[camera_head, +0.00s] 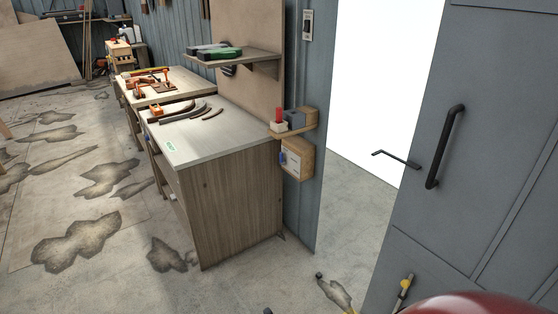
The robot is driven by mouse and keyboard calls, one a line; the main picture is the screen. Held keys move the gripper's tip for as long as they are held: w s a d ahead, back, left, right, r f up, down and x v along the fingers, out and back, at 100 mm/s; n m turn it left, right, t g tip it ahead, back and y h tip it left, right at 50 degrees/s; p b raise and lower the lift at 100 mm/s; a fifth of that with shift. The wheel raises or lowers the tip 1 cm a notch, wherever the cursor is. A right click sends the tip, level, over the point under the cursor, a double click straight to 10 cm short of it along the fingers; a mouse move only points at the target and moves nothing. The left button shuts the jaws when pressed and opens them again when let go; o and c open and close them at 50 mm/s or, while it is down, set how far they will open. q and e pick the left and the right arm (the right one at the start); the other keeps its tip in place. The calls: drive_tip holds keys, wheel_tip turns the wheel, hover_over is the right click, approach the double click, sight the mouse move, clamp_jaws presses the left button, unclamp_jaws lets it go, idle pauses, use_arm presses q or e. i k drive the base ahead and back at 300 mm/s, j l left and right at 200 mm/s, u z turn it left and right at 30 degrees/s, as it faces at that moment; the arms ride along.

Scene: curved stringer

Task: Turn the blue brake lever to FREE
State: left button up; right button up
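A small blue part (283,159) shows on the left side of a wooden box (303,158) with a pale front plate, fixed at the end of the workbench. It is too small to tell whether it is the brake lever or which way it points. No FREE marking can be read. Neither of my grippers can be made out in this view.
A workbench (225,125) carries curved dark pieces and an orange-handled tool. A small wooden shelf (305,126) above the box holds a red item and a grey block. A grey door (470,160) with a black handle stands at the right, beside a bright doorway. The stained floor at left is clear.

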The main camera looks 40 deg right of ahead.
sight(281, 162)
drive_tip(key=i+l, duration=0.2)
drive_tip(key=i, duration=0.25)
drive_tip(key=i+l, duration=0.25)
drive_tip(key=i, duration=0.2)
drive_tip(key=i+l+z, duration=0.1)
drive_tip(key=i, duration=0.4)
drive_tip(key=i+l, duration=0.3)
drive_tip(key=i, duration=0.15)
